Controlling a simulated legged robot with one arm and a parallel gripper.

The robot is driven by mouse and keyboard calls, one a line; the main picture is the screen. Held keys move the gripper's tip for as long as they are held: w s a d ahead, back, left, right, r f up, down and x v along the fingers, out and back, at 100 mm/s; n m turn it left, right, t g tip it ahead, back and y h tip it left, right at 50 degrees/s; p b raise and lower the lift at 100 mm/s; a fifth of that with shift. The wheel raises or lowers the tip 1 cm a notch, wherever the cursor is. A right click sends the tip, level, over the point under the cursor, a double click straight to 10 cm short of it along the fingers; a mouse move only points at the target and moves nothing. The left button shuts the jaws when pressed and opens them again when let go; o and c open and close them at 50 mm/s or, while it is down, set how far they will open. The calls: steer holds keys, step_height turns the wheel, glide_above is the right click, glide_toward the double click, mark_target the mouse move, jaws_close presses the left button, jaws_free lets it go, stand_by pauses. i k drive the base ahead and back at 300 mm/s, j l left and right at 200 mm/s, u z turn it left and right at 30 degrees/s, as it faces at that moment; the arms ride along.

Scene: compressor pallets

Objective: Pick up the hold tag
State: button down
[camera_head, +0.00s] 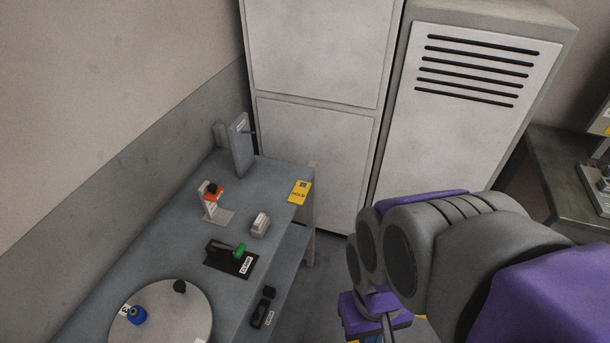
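The yellow hold tag (300,192) lies flat on the grey table near its far right corner, with "HOLD" printed on it. My arm, dark grey and purple, reaches in from the lower right. Only part of the gripper end shows near the bottom edge, to the right of the table and apart from the tag. Its fingertips are not visible, and I cannot see whether it holds anything.
On the table (180,238) stand an orange-topped fixture (213,203), a small grey block (260,224), a black base with a green part (232,258) and a round disc (165,318) with a blue knob. An upright plate (240,145) stands behind. Cabinets (320,150) rise beyond.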

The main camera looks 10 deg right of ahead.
mark_target(299, 196)
steer(key=i+l+u, duration=0.6)
steer(key=i+u, duration=0.15)
steer(key=i, duration=0.15)
